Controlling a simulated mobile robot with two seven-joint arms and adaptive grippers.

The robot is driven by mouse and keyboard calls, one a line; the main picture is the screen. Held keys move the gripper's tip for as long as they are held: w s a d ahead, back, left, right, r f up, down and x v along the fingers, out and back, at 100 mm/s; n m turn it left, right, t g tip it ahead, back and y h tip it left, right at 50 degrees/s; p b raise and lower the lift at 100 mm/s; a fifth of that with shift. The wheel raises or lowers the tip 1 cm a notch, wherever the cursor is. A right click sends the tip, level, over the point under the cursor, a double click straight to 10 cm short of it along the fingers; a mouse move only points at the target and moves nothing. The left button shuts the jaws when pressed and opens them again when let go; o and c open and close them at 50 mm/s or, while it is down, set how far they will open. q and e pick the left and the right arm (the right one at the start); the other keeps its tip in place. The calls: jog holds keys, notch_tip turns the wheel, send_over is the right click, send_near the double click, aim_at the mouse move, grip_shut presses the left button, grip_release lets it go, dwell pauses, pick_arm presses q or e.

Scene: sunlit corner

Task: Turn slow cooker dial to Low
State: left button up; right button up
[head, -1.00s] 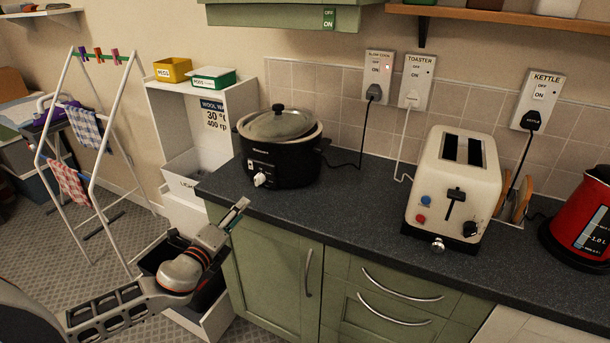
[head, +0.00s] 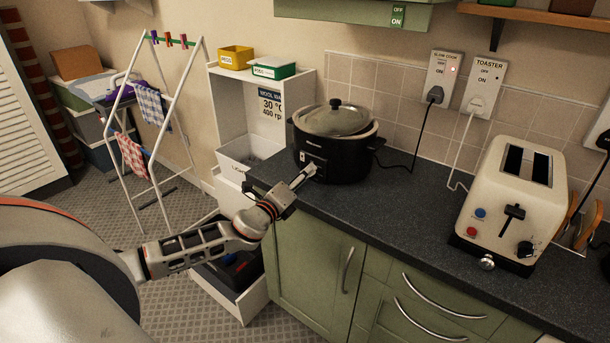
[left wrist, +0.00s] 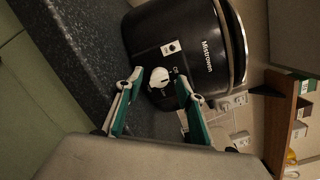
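The slow cooker (head: 340,160) is black with a glass lid and stands on the counter near its left end. In the left wrist view the cooker (left wrist: 209,25) appears turned sideways, with its white dial (left wrist: 159,77) on the front panel. The dial's exact setting is too small to read. My left gripper (head: 304,176) is at the cooker's front. In the left wrist view the left gripper (left wrist: 159,79) is open, one green-padded finger on each side of the dial, with gaps visible. In the head view its fingers partly cover the dial. My right gripper is not in view.
A cream toaster (head: 513,205) stands to the right on the dark counter (head: 400,212), with clear counter between. The cooker's cord runs to a wall socket (head: 442,77) with a red light.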

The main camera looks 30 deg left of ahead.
pick_arm(q)
jog(key=shift+w, duration=0.4)
grip_shut()
